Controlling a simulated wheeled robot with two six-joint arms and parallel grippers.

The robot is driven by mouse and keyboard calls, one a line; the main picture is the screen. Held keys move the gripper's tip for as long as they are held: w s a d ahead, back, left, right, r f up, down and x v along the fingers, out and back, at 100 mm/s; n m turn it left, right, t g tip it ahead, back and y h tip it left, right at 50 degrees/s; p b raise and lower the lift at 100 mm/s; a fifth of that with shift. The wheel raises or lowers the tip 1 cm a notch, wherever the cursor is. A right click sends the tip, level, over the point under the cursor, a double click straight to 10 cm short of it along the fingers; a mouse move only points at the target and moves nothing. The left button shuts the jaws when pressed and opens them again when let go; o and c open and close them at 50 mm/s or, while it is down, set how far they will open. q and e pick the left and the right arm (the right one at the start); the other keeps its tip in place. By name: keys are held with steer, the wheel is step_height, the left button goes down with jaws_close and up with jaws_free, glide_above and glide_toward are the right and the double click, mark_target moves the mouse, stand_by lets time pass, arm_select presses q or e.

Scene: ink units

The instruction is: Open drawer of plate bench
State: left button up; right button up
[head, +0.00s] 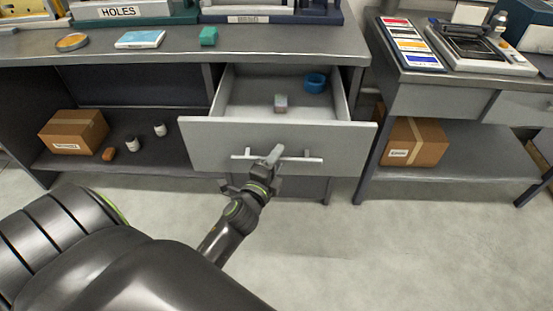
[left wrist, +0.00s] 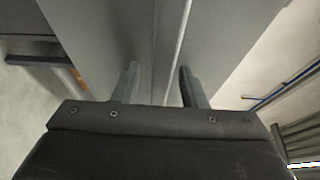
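The plate bench (head: 180,42) has its grey drawer (head: 290,139) pulled well out, with its inside showing. A thin pale bar handle (head: 305,158) runs along the drawer front. My left gripper (head: 272,155) is at the middle of this handle. In the left wrist view, the two fingers of my left gripper (left wrist: 159,85) stand apart on either side of a thin pale bar, with gaps beside it. Inside the drawer are a blue ring-shaped item (head: 315,83) and a small light block (head: 281,103). My right gripper is not in view.
On the bench top lie a blue-white box (head: 140,39), a teal block (head: 208,36) and a round amber item (head: 72,42). A cardboard box (head: 74,131) sits on the lower shelf. Another bench (head: 470,77) stands at the right. The floor before the drawer is clear.

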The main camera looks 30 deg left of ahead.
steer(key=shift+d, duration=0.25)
arm_select(q)
steer(key=shift+s, duration=0.25)
steer(key=s+d+b, duration=0.1)
steer(key=s+d, duration=0.1)
steer(key=s, duration=1.4)
steer(key=shift+s+d+b, duration=0.35)
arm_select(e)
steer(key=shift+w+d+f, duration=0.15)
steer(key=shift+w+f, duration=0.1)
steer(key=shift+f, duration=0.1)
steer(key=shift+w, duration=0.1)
